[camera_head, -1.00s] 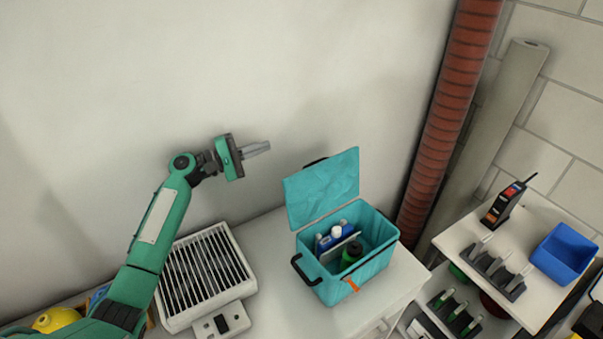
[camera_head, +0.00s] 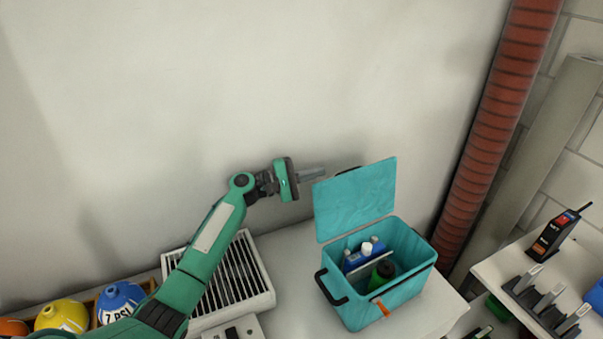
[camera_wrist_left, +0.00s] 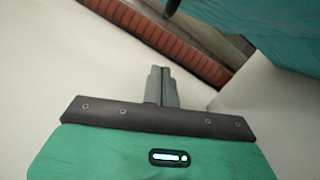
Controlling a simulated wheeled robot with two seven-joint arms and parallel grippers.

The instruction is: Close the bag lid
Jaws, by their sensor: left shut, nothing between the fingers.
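The teal bag (camera_head: 375,294) stands on the white table, its lid (camera_head: 356,199) raised upright at the back left side. Inside the open bag are a blue-and-white bottle (camera_head: 366,255) and a green bottle with a dark cap (camera_head: 382,274). My left gripper (camera_head: 312,174) is shut and empty, just left of the lid's upper left corner and near the wall. In the left wrist view my left gripper (camera_wrist_left: 161,86) points toward the wall, and part of the teal lid (camera_wrist_left: 275,30) shows at the upper right. My right gripper is not in view.
A white slatted heater-like box (camera_head: 235,285) stands left of the bag. A red ribbed pipe (camera_head: 497,120) rises behind it on the right. Yellow (camera_head: 62,316) and blue (camera_head: 120,302) round containers sit at lower left. A side table (camera_head: 520,262) holds a radio (camera_head: 552,234).

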